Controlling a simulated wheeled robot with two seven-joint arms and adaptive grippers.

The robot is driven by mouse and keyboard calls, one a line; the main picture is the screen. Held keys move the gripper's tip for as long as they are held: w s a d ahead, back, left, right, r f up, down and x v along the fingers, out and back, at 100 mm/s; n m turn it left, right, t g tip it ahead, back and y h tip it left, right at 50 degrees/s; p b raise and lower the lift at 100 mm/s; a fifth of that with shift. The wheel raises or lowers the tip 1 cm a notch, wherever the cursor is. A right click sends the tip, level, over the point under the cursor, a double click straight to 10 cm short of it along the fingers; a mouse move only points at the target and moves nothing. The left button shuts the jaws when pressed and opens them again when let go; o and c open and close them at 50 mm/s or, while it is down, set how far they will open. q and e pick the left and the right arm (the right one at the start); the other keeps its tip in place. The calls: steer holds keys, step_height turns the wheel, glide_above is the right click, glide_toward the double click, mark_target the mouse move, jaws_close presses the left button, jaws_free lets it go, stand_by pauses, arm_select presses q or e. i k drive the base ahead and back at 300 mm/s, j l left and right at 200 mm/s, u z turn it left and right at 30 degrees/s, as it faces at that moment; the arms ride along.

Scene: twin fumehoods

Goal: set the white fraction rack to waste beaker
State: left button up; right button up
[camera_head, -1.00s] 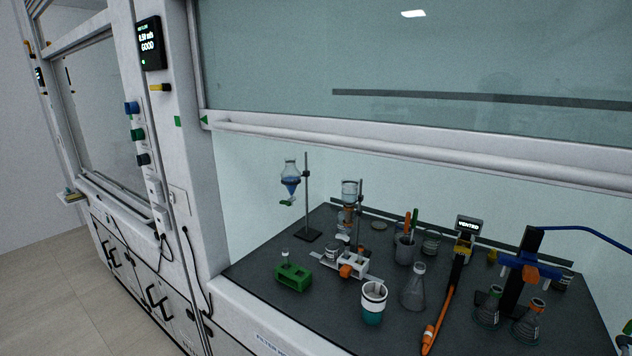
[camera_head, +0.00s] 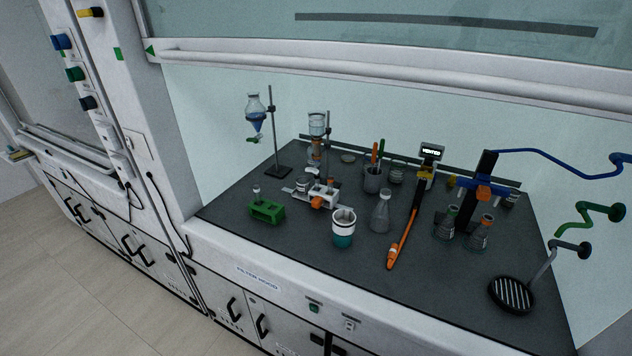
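A small white rack-like block (camera_head: 327,190) stands on the dark worktop inside the fumehood, left of centre. An orange part (camera_head: 317,201) sits at its front, and small vessels crowd around it, so its outline is partly hidden. A wide beaker (camera_head: 343,230) with a white upper part and teal lower part stands in front and slightly right of the white block, apart from it. I cannot read a label on it. Neither of my grippers shows in the head view.
A green rack (camera_head: 266,211) stands left. A conical flask (camera_head: 380,214) and an orange-handled tool (camera_head: 400,243) are right of the beaker. Stands with glassware (camera_head: 317,125) are behind. The sash (camera_head: 350,72) is raised. Bare worktop (camera_head: 440,285) lies at front right.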

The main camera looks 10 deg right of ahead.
mark_target(318, 199)
steer(key=k+j+u, duration=0.2)
steer(key=j, duration=0.4)
steer(key=j+u, duration=0.2)
steer(key=j, duration=0.4)
